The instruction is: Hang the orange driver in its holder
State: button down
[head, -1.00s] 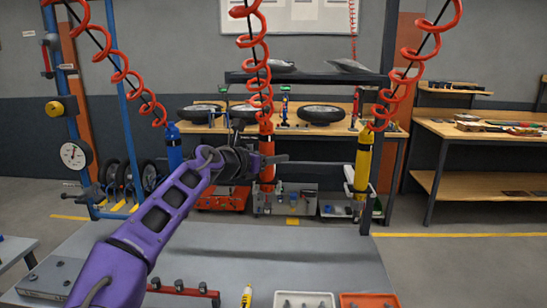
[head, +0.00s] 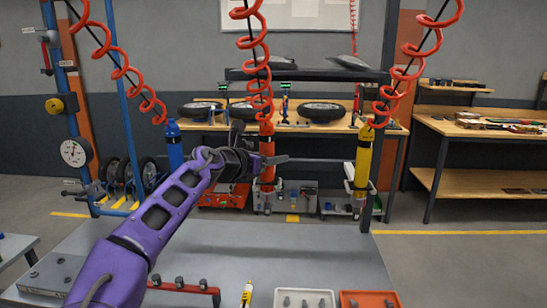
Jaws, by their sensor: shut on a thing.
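The orange driver (head: 267,145) hangs upright at the end of the middle red coiled hose in the head view. My gripper (head: 259,163) is at its left side, shut on its body at mid height; the fingers partly cover it. The blue driver (head: 173,145) hangs at the left under its own coil. The yellow driver (head: 362,160) is at the right, near the dark post, with a pale bracket at its side. Which part is the orange driver's holder I cannot tell; a thin dark bar runs right from the gripper area toward the yellow driver.
A grey worktop (head: 250,250) lies below the arm. At its front are a red rack (head: 185,290), a yellow marker-like tool (head: 246,293), a white tray (head: 305,292) and an orange tray (head: 368,293). A dark frame post (head: 380,150) stands right of the yellow driver.

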jog(key=shift+f, duration=0.25)
dwell(0.6)
jog(key=shift+c, duration=2.2)
grip_release()
jog(key=shift+o, duration=0.6)
jog(key=shift+f, duration=0.1)
jog(key=v, duration=1.7)
jog(key=shift+s, duration=0.25)
